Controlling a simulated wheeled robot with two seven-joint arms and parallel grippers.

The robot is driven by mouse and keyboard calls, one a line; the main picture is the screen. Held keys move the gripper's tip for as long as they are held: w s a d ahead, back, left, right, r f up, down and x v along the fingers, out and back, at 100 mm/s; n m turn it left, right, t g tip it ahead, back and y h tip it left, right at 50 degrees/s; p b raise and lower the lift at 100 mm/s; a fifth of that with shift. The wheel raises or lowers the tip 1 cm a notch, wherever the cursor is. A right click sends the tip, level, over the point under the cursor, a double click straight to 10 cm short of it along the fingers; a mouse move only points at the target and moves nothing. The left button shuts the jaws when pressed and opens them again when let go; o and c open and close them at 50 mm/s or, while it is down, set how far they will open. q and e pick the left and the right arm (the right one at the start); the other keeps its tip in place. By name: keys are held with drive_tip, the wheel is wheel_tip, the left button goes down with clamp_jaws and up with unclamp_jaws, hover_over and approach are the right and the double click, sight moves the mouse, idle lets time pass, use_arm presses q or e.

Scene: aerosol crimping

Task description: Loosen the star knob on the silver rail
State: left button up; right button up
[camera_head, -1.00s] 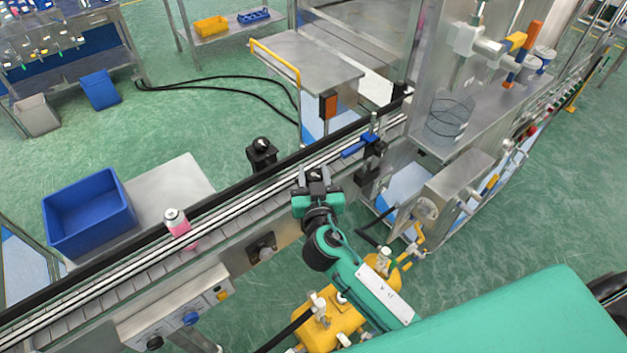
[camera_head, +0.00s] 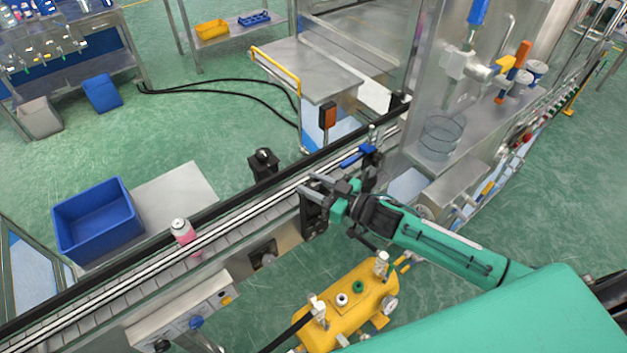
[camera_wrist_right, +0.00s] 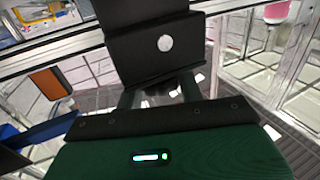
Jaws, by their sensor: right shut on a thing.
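The silver rail (camera_head: 223,222) runs diagonally along the conveyor, from lower left to upper right. A black clamp block (camera_head: 313,218) sits at its near side. My right gripper (camera_head: 311,184) is at the top of this block, its fingers pointing left. In the right wrist view, a black block with a pale round spot (camera_wrist_right: 165,43) lies beyond the fingers, which are shut on a black part of it. I cannot make out the star shape of a knob; the gripper hides that spot. My left gripper is not in view.
A second black block with a dark knob (camera_head: 264,163) stands across the conveyor. A pink can (camera_head: 184,236) stands on the belt at left, near a blue bin (camera_head: 95,219). A blue-handled clamp (camera_head: 358,157) is close to my right gripper. A yellow tank (camera_head: 350,302) stands below.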

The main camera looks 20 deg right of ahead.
drive_tip(key=shift+n+g+y, duration=1.1)
drive_tip(key=shift+g+y, duration=0.3)
drive_tip(key=shift+g, duration=0.1)
drive_tip(key=o, duration=1)
drive_tip(key=shift+f, duration=0.1)
drive_tip(key=shift+b+v, duration=2.55)
drive_tip(key=shift+v, duration=4.25)
